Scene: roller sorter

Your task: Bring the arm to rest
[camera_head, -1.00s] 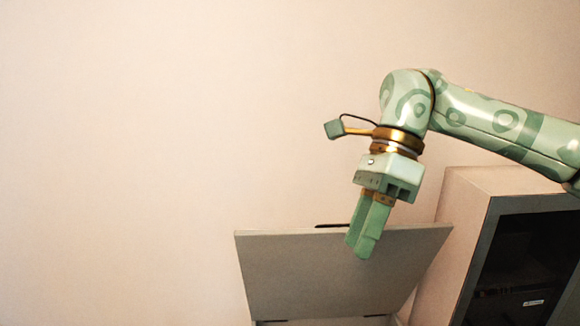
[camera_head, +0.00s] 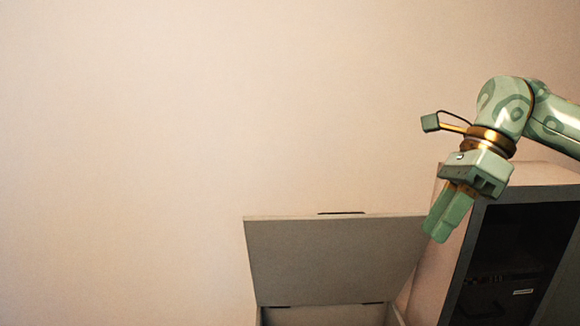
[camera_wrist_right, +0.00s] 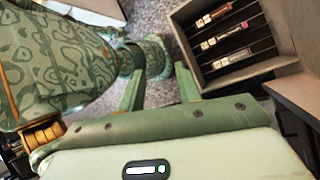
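My right gripper (camera_head: 435,232) hangs from the green patterned arm on the right of the head view, fingers pointing down and slightly left. It is beside the right edge of a raised grey lid (camera_head: 330,262) and in front of a cabinet; I cannot tell whether it touches either. My left gripper is not in view.
A cabinet (camera_head: 447,256) with a dark front opening stands at the right. In the wrist view an open box (camera_wrist_right: 280,62) with dark slats holds a few small labelled items (camera_wrist_right: 224,36). A plain wall fills the left; the space before it is clear.

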